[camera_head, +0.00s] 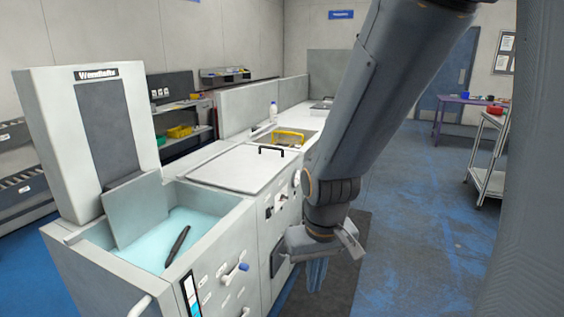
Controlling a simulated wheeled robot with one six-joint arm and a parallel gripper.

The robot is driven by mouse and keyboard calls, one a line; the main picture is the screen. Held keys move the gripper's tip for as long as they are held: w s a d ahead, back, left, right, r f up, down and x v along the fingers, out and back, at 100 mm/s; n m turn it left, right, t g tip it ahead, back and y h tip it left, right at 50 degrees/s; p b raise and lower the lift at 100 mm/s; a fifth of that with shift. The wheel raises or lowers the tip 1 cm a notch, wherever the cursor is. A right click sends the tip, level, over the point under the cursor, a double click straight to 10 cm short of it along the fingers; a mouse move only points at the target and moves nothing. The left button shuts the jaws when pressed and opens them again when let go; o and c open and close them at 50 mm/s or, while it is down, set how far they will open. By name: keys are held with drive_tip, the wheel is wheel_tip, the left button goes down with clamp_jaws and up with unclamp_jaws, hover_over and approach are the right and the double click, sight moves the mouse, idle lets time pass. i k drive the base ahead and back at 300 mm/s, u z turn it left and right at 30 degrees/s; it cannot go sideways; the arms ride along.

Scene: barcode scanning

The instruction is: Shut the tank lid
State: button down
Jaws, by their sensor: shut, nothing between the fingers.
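The front tank (228,215) is open and holds pale blue liquid. A dark elongated object (178,245) lies in it. A grey panel (136,208) stands tilted at the tank's back left, against the tall white housing. Behind the tank, a flat white lid (238,172) with a black handle (272,150) lies level on the machine's top. I cannot tell which of these two pieces the task means. My gripper (316,275) hangs to the right of the machine's front, pointing down. Its blue fingers are together and empty, apart from both lid and panel.
A tall white housing (95,135) with a dark panel rises at the left. A yellow-framed basket (288,138) sits farther along the machine. Knobs and levers (236,268) stick out from its front. A metal cart (490,160) stands at right, with free blue floor (420,225) between.

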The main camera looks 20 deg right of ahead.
sight(245, 168)
drive_tip(key=z, duration=0.55)
drive_tip(key=i, duration=0.8)
drive_tip(key=z, duration=0.75)
drive_tip(key=i, duration=1.15)
drive_tip(key=u, duration=0.4)
drive_tip(key=i, duration=0.6)
drive_tip(key=u, duration=0.35)
